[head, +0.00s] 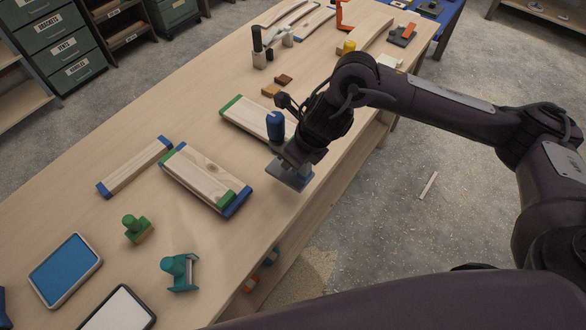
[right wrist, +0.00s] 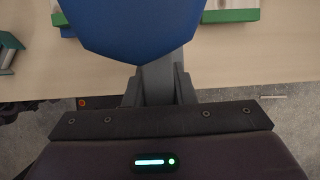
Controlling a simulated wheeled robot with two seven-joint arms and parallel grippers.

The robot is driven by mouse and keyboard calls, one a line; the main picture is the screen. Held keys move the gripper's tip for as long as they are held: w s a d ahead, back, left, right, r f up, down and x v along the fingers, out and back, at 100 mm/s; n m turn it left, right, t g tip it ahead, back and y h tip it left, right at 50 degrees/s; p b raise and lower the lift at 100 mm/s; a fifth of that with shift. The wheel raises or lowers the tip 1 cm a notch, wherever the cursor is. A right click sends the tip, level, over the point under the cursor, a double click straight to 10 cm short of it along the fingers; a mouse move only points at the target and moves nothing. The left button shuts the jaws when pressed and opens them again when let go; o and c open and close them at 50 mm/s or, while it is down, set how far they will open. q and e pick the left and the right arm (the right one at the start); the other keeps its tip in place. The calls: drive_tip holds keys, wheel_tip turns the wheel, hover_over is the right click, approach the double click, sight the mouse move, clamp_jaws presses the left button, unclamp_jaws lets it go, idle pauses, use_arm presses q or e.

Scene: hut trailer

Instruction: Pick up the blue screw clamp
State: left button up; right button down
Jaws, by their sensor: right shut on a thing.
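The blue screw clamp (head: 275,126) has a blue knob on top and a grey metal frame. It is near the table's front edge, beside the wooden boards. My right gripper (head: 292,158) is shut on its grey frame. In the right wrist view the blue knob (right wrist: 135,25) fills the top middle, and the grey frame runs down between the fingers. I cannot tell whether the clamp's base touches the table. My left gripper is not in view.
Boards with green and blue ends (head: 200,180) lie left of the clamp. A green clamp (head: 135,228) and a teal clamp (head: 180,271) stand nearer, by a blue tray (head: 65,269). A black-handled tool (head: 258,48) and small wood blocks (head: 271,90) are farther back. Floor lies right of the table edge.

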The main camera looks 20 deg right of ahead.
wheel_tip(320, 180, up, 18)
drive_tip(key=p, duration=0.4)
drive_tip(key=shift+f+p, duration=0.25)
drive_tip(key=shift+p, duration=0.05)
drive_tip(key=shift+f, duration=0.15)
